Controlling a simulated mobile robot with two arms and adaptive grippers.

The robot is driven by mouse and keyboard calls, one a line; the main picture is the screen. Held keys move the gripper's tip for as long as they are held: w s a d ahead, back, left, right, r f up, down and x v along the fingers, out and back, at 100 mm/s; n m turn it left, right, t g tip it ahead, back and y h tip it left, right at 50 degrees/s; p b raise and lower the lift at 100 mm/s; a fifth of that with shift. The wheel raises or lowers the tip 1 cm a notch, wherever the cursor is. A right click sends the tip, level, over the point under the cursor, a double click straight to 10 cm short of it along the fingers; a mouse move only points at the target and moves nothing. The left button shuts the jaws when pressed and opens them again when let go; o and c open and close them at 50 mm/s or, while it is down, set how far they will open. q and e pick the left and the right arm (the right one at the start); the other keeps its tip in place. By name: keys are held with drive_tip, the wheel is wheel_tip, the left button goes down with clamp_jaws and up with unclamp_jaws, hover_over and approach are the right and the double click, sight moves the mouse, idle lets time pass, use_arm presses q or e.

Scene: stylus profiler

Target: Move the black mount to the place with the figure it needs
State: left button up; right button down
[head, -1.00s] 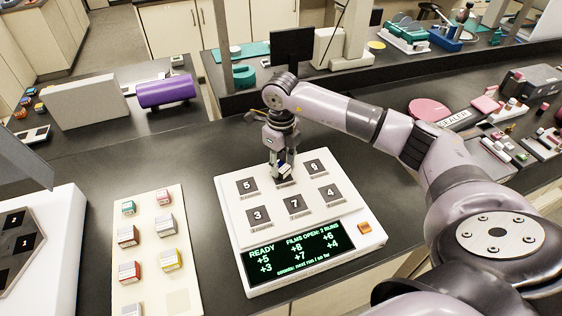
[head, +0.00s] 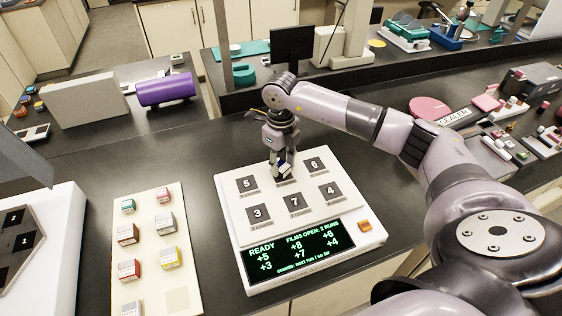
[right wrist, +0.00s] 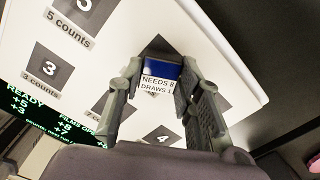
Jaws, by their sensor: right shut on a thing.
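My right gripper (head: 283,168) is shut on a small mount (right wrist: 160,75) with a blue top and a white label reading "NEEDS 8 DRAWS 1". No black mount can be made out in these views. The held mount is over the back middle dark square (right wrist: 157,47) of the white instrument (head: 226,205). I cannot tell whether it touches the square, whose figure is hidden. The other squares show 5 (head: 247,184), 6 (head: 315,166), 3 (head: 258,214), 7 (head: 295,203) and 4 (head: 330,193). My left gripper is not in view.
The instrument's screen (head: 297,252) reads READY, with +8 top middle. An orange button (head: 365,226) is beside it. A cream tray (head: 148,290) with several coloured mounts stands to the left. A purple cylinder (head: 165,90) and a grey box (head: 88,99) stand behind.

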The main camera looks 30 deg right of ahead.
sight(281, 166)
drive_tip(key=shift+f, duration=0.35)
drive_tip(key=c, duration=1.1)
unclamp_jaws()
drive_tip(key=shift+c, duration=0.3)
drive_tip(key=shift+r+p, duration=1.9)
drive_tip(key=shift+r, duration=1.65)
drive_tip(key=shift+r, duration=0.15)
wheel_tip(281, 166, up, 12)
